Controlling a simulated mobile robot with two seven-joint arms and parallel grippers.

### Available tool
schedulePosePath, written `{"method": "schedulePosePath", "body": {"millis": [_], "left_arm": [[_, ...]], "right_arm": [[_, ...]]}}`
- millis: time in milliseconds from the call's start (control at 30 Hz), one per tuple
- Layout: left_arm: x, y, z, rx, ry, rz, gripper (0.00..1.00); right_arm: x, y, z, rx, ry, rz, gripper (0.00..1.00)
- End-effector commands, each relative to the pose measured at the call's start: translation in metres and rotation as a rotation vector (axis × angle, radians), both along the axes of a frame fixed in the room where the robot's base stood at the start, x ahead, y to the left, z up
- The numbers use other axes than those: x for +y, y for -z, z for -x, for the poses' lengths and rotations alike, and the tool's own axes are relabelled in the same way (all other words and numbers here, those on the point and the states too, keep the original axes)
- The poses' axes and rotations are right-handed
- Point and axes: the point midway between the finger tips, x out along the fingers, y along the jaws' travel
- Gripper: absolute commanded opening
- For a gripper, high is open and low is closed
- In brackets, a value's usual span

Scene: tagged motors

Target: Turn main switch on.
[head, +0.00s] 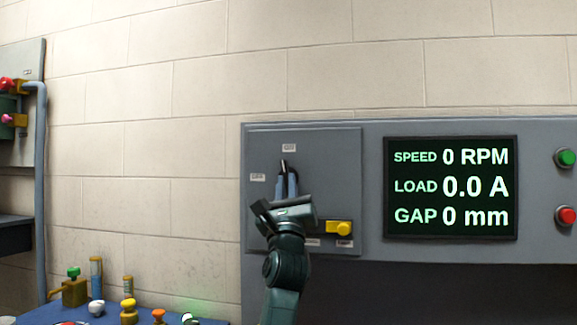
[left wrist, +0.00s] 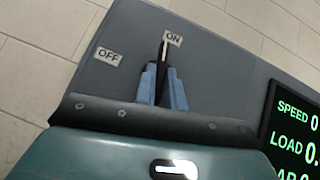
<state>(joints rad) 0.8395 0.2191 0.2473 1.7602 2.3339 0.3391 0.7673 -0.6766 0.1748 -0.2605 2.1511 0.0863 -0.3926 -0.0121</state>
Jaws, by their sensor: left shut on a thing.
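The main switch has a thin lever (head: 284,164) on a grey panel (head: 335,160). In the left wrist view the lever (left wrist: 164,52) points up at the ON label (left wrist: 173,38), and the OFF label (left wrist: 107,57) is to its left. My left gripper (head: 286,182) is at the panel, its blue fingers shut on the lever with the tip showing above them. The fingers also show in the left wrist view (left wrist: 164,85). The lever's base is hidden behind the gripper. My right gripper is not in view.
A display (head: 450,187) right of the switch reads speed 0 RPM, load 0.0 A, gap 0 mm. A yellow knob (head: 339,228) is close to the gripper's right. Green (head: 566,157) and red (head: 566,215) buttons are at far right. A blue table (head: 190,320) with small parts is lower left.

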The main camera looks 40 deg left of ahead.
Motion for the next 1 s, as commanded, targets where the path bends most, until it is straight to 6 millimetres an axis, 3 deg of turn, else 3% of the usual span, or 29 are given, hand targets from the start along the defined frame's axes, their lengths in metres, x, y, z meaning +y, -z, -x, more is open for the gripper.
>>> {"method": "schedulePosePath", "body": {"millis": [33, 233, 967, 1000], "left_arm": [[0.0025, -0.0059, 0.0005, 0.023, -0.007, -0.033, 0.00], [0.0038, -0.0038, 0.0015, 0.073, -0.005, -0.125, 0.00], [0.0036, -0.0001, 0.0020, 0.109, -0.001, -0.197, 0.00], [0.0036, -0.0001, 0.0020, 0.110, -0.002, -0.198, 0.13]], "right_arm": [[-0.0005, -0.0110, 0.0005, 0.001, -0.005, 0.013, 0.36], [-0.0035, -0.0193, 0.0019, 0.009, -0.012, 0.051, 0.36], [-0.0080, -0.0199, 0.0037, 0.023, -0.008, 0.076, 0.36], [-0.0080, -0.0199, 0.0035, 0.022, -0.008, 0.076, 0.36]]}}
